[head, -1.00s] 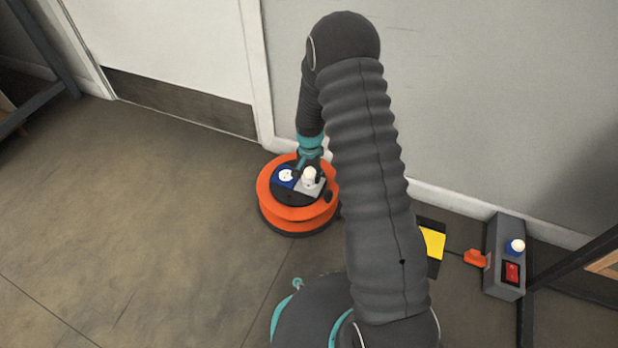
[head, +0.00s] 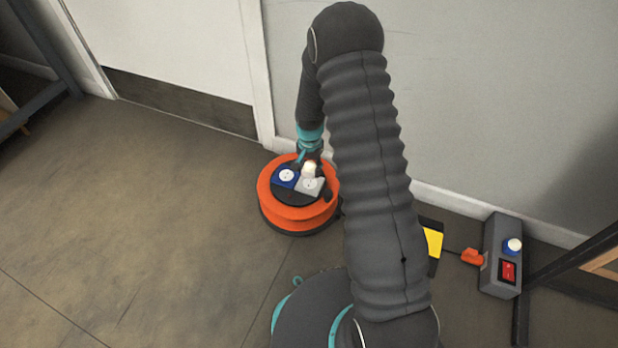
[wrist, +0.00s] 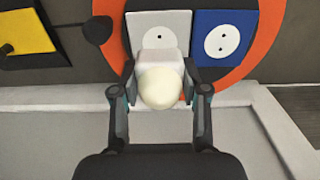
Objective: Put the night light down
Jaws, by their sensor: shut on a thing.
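The night light (head: 309,167) has a white block body and a round cream globe. My gripper (head: 308,160) is shut on it. In the wrist view, the two fingers of my gripper (wrist: 160,72) hold the night light (wrist: 158,88) by the sides of its body. It is over the orange cable reel (head: 290,213), in front of the grey socket plate (head: 309,185). The holes of the grey socket plate (wrist: 155,33) show in the wrist view, so the light appears clear of it. The blue socket plate (head: 287,176) beside it is empty.
A grey power box (head: 497,270) with a red switch (head: 508,272), an orange plug (head: 472,257) and a blue-based white-topped piece (head: 513,246) stands at right. A yellow and black plate (head: 433,243) lies nearby. The floor (head: 130,230) left of the reel is clear.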

